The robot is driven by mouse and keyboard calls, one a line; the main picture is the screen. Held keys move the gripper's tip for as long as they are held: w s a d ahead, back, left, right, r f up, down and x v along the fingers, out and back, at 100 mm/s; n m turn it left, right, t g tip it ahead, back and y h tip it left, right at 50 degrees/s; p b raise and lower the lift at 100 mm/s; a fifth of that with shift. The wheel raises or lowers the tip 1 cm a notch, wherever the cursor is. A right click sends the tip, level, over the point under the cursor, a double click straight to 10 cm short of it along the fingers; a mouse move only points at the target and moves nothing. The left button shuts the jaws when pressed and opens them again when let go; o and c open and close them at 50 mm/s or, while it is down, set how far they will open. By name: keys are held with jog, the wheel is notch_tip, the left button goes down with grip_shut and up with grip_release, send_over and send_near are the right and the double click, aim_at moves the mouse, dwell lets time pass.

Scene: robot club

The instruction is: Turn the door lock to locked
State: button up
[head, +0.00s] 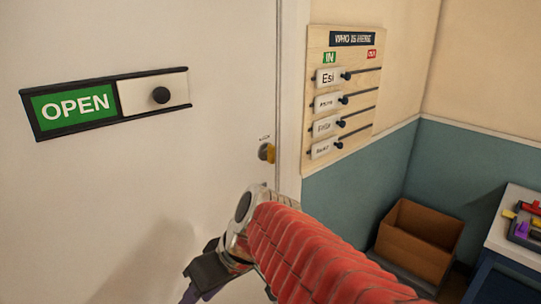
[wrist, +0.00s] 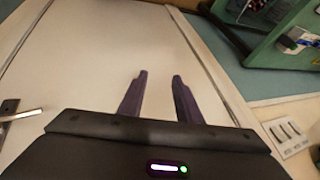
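The door lock (head: 266,152) is a small round fitting with a yellow turn piece, near the right edge of the white door (head: 200,60). A tiny label sits above it, too small to read. The angle of the turn piece is hard to tell. My gripper (head: 190,291) is low in the head view, below and left of the lock, and apart from it. In the wrist view my gripper (wrist: 160,77) has its two dark fingers apart with nothing between them. The lock does not show clearly in the wrist view.
A sliding sign (head: 105,100) on the door reads OPEN. A name board (head: 342,95) with sliding tags hangs right of the door frame. A cardboard box (head: 420,235) and a table (head: 515,235) stand at the right. A metal handle (wrist: 20,115) shows in the wrist view.

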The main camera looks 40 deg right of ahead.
jog(key=w+d+r+t+y, duration=0.2)
jog(key=w+d+r+t, duration=0.2)
jog(key=w+d, duration=0.35)
jog(key=t+h, duration=0.6)
jog(key=t, duration=0.3)
send_near(274, 151)
jog(key=s, duration=0.5)
jog(key=shift+w+d, duration=0.1)
jog(key=shift+d, duration=0.1)
jog(key=shift+w, duration=0.15)
jog(key=w, duration=1.3)
jog(key=shift+w+a, duration=0.25)
jog(key=shift+w, duration=0.05)
jog(key=shift+c, duration=0.4)
